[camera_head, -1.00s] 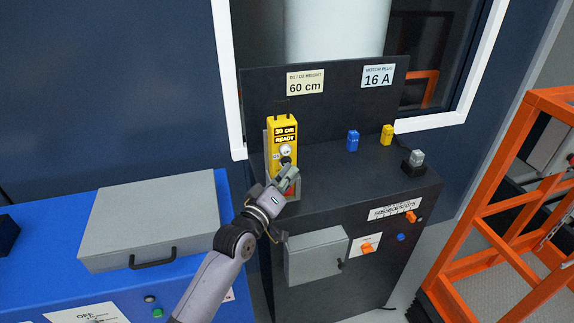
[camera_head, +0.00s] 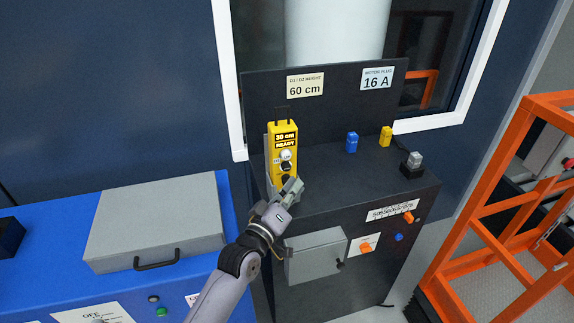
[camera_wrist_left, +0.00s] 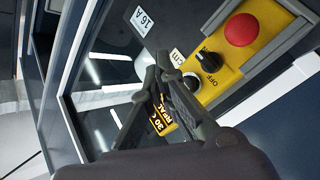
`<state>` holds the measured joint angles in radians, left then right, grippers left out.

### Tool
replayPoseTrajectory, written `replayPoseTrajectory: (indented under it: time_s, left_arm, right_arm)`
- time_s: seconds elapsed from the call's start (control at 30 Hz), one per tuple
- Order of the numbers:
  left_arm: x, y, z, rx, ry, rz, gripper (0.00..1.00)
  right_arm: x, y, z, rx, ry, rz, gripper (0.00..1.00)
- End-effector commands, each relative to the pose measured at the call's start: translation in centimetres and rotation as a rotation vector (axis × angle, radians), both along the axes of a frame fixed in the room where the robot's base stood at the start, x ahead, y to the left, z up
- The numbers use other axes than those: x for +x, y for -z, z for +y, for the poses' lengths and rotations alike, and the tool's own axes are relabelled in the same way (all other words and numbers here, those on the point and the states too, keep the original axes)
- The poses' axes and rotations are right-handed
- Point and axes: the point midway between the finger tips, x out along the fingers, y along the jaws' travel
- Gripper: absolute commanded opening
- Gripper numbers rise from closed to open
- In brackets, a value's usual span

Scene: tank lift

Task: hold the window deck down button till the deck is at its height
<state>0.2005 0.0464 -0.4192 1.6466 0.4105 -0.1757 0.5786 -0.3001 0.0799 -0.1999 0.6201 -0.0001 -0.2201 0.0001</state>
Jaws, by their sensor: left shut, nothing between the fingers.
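A yellow control pendant (camera_head: 283,141) stands upright in a grey holder on the dark console. Its display reads "30 cm READY". Below the display are a white round button (camera_head: 286,155) and a black knob. In the left wrist view, the pendant (camera_wrist_left: 262,72) shows a red mushroom button (camera_wrist_left: 240,30), the black knob (camera_wrist_left: 207,61) with an "OFF" mark, and the pale round button (camera_wrist_left: 191,80). I cannot make out a down label. My left gripper (camera_head: 292,187) is shut and empty, in front of the pendant's lower part; contact cannot be told. The deck cannot be identified.
A sign on the console's back panel (camera_head: 305,84) reads "60 cm"; another (camera_head: 377,77) reads "16 A". Blue (camera_head: 352,142), yellow (camera_head: 386,136) and grey (camera_head: 414,160) plugs stand on the console top. An orange frame (camera_head: 500,190) is at right, a blue bench (camera_head: 60,270) at left.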

Motion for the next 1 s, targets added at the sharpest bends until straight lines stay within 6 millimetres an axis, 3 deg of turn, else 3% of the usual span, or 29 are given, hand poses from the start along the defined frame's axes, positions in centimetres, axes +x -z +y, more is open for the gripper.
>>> replayPoseTrajectory:
  time_s: [0.33,1.0]
  left_arm:
    - [-2.8,-0.2,-0.9,0.0,0.0,0.0,0.0]
    - [-2.9,-0.1,-0.9,0.0,-0.001,-0.001,0.0]
  right_arm:
    - [0.0,-1.9,0.0,0.0,0.0,0.0,0.3]
    - [0.0,-1.9,0.0,0.0,0.0,0.0,0.3]
